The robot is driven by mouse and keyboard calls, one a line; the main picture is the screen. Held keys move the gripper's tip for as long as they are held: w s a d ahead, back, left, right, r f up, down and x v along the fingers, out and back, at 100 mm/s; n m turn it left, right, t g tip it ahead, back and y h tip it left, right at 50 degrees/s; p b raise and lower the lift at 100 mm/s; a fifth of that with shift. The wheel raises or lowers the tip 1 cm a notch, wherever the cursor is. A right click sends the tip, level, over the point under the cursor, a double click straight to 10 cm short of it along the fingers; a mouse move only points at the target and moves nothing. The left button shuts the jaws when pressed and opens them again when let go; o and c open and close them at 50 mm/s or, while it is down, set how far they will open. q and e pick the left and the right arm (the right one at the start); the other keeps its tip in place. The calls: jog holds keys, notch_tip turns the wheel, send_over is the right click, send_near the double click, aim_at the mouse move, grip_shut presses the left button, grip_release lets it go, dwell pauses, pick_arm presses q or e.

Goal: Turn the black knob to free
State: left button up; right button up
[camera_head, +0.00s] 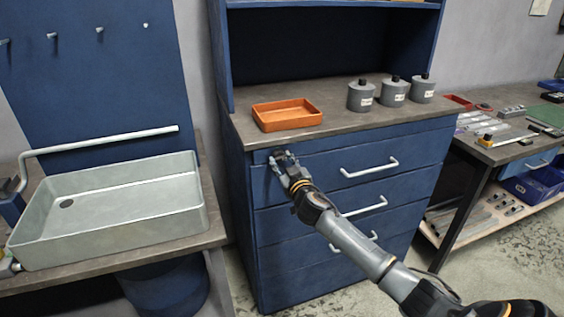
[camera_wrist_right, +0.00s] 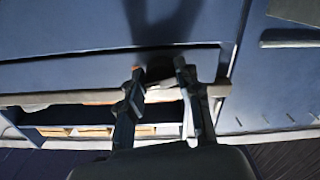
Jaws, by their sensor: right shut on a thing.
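My right gripper (camera_head: 283,157) reaches to the upper left front of the blue drawer cabinet (camera_head: 262,225), just under the worktop edge. The right wrist view shows its two fingers (camera_wrist_right: 158,67) on either side of a small dark thing, which appears to be the black knob (camera_wrist_right: 159,74). The fingers are shut on it. In the head view the gripper hides the knob, so its marking and turn angle cannot be read. My left gripper is in neither view.
The worktop (camera_head: 335,125) above bears an orange tray (camera_head: 287,125) and three grey bottles (camera_head: 361,101). Drawer handles (camera_head: 369,168) stick out right of the gripper. A metal basin (camera_head: 115,245) is at left, a bench with tools (camera_head: 490,143) at right.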

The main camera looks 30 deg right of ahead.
jog(key=n, duration=0.3)
jog(key=shift+d+n, duration=0.1)
jog(key=shift+n, duration=0.3)
jog(key=n+p, duration=0.1)
jog(key=n, duration=0.2)
jog(key=shift+r+n, duration=0.1)
jog(key=shift+n, duration=0.2)
jog(key=n, duration=0.4)
jog(key=shift+r+p, duration=0.1)
jog(key=shift+p, duration=0.3)
jog(key=shift+n+p, duration=0.3)
jog(key=shift+n, duration=1.6)
jog(key=o, duration=1.1)
jog(key=shift+o, duration=0.2)
jog(key=shift+s, duration=0.15)
jog(key=v, duration=1.1)
jog(key=shift+s, duration=0.4)
